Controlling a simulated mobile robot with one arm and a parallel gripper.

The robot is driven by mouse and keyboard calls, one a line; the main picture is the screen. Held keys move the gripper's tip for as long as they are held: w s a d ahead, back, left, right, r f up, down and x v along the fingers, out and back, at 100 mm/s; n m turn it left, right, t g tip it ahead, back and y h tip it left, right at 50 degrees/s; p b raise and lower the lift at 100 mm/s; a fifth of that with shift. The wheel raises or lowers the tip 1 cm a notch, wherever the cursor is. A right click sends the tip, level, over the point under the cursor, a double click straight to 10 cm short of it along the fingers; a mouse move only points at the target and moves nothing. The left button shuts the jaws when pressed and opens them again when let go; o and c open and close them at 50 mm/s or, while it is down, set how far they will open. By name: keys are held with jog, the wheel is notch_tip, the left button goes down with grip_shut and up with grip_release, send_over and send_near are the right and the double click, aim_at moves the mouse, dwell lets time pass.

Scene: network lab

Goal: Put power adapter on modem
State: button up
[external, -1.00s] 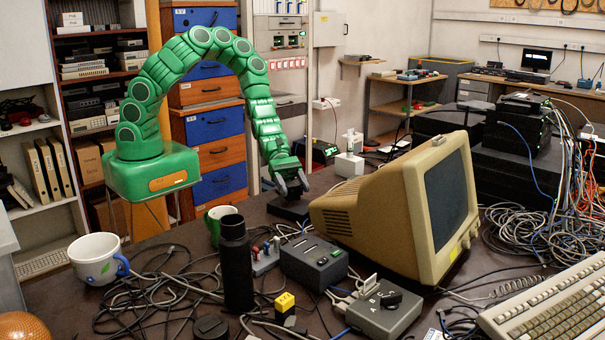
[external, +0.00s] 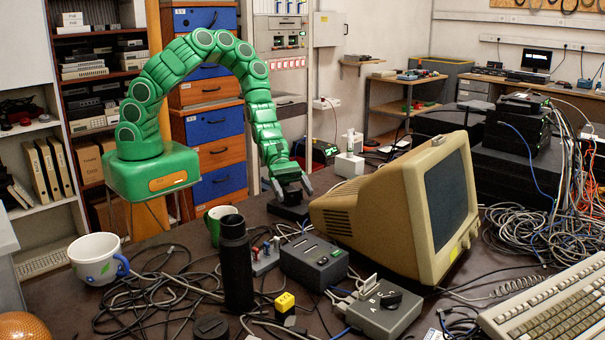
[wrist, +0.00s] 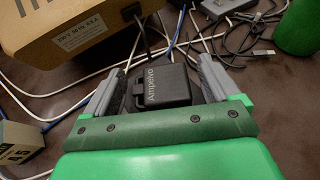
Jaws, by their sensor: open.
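The power adapter is a black box with "Ampevo" lettering (wrist: 163,88). It sits on the dark table between my fingers in the wrist view, and in the external view it is the black block (external: 289,212) left of the beige monitor. My gripper (external: 293,193) is open, pointing down just over it. In the wrist view my gripper (wrist: 165,78) has one grey finger on each side of the adapter; whether they touch it is unclear. A stack of black network boxes (external: 521,125) with green lights stands at the right; I cannot tell whether the modem is among them.
The beige monitor (external: 400,205) stands close right of my gripper. A green mug (external: 217,222), a black bottle (external: 237,265), a grey slotted box (external: 313,262) and a switch box (external: 378,312) stand nearer the camera. Loose cables cover much of the table.

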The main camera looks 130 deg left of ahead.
jog(key=shift+s+r, duration=0.1)
jog(key=shift+r, duration=0.1)
jog(key=v, duration=1.1)
jog(key=shift+s+a, duration=0.2)
jog(key=shift+s, duration=0.1)
jog(key=shift+r, duration=0.1)
